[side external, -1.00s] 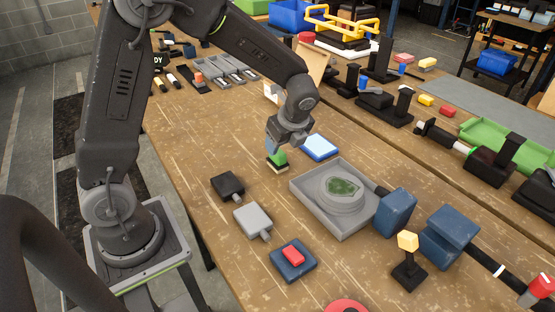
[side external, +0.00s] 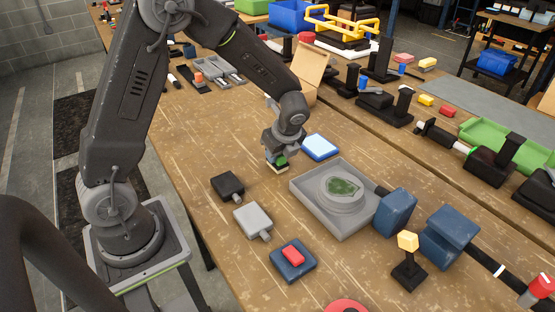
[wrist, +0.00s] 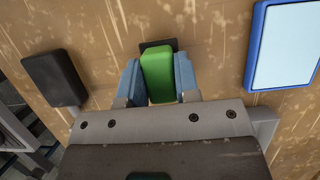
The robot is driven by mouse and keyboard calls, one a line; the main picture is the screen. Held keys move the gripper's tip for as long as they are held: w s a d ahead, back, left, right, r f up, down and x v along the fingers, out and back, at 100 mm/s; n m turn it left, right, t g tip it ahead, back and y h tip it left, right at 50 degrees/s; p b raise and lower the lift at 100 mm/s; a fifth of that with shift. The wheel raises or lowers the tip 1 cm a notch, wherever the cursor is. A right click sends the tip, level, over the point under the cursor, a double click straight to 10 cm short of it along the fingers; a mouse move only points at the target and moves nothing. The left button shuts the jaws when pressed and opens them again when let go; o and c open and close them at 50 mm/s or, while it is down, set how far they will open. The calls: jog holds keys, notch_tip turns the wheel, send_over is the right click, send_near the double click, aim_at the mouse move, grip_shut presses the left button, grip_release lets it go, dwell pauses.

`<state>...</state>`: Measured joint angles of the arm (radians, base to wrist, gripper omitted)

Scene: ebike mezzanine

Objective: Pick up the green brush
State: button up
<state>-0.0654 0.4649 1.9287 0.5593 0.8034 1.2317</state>
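The green brush (wrist: 158,75) has a green block-shaped handle on a dark base, with a pale layer at the bottom in the side view (side external: 279,167). It is upright at the work table's middle. My gripper (wrist: 159,78) is low over it, with one blue finger on each side of the green handle. The fingers are very close to the handle; I cannot tell whether they press on it. In the side view my gripper (side external: 276,157) hides most of the handle. The brush's bottom appears to be at the table top.
A blue-rimmed pale pad (side external: 320,147) lies just right of the brush. A grey tray with a round part (side external: 329,219) is in front right. A black block (side external: 228,186), a grey block (side external: 253,220) and a blue pad with a red top (side external: 293,260) lie nearer. Bare wood lies left.

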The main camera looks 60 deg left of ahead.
jog(key=c, duration=0.4)
jog(key=shift+r, duration=0.55)
jog(key=r, duration=0.2)
jog(key=a+r, duration=0.1)
jog(key=shift+s+r, duration=0.35)
jog(key=shift+r, duration=0.05)
jog(key=s+a+r, duration=0.6)
jog(key=a, duration=0.2)
jog(key=shift+s, duration=0.3)
jog(key=shift+a, duration=0.1)
